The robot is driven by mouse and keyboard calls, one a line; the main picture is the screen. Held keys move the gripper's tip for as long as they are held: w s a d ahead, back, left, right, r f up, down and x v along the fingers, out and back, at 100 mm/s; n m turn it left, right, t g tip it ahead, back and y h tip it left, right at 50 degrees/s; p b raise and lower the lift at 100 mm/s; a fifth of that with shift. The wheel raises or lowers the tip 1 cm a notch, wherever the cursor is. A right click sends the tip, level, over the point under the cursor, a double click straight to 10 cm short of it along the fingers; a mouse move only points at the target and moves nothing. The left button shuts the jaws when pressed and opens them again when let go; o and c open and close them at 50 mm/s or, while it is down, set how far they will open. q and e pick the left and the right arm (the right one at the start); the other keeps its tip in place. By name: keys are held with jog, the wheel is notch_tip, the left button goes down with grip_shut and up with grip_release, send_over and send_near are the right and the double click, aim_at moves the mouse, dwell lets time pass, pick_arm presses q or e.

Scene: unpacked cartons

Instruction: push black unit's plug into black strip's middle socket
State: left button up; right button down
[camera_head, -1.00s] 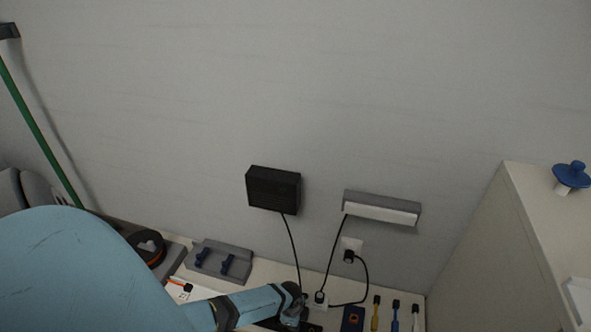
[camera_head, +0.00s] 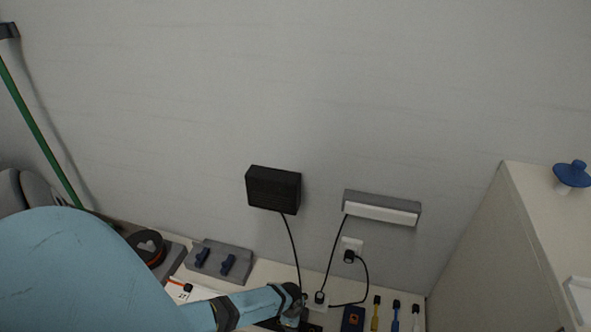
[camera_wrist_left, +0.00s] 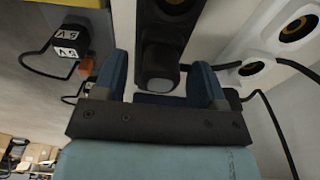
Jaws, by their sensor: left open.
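The black unit (camera_head: 273,190) hangs on the wall in the head view. Its cord runs down to my left gripper (camera_head: 294,305) at the bench. In the left wrist view a black plug (camera_wrist_left: 160,62) with a pale round end lies between the two blue fingers of my left gripper (camera_wrist_left: 162,74). The fingers stand apart, with visible gaps beside the plug. The black strip (camera_wrist_left: 180,28) lies just beyond the plug, with a yellow-ringed socket at the top edge. I cannot tell how far the plug sits in the strip or in which socket. My right gripper is not in view.
A white strip (camera_wrist_left: 253,38) with yellow-ringed sockets lies beside the black one. A black plug with a labelled face (camera_wrist_left: 70,44) and its cord are at left. A light unit (camera_head: 381,210), wall outlet (camera_head: 350,244), grey rack (camera_head: 219,259) and several tools stand nearby.

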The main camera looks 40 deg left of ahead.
pick_arm(q)
jog(key=r+p, duration=0.1)
jog(key=r, duration=0.1)
jog(key=r+p, duration=0.1)
jog(key=r, duration=0.1)
jog(key=r+p, duration=0.1)
jog(key=r, duration=0.1)
jog(key=shift+s+a, duration=0.15)
jog(key=shift+a, duration=0.15)
notch_tip(320, 180, up, 8)
jog(key=p, duration=0.4)
jog(key=shift+s+a, duration=0.25)
jog(key=shift+a, duration=0.15)
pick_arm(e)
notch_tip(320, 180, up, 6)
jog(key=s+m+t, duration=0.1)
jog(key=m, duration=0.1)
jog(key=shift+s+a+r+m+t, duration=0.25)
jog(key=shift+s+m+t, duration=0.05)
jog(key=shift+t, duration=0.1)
pick_arm(q)
jog(key=shift+f, duration=0.15)
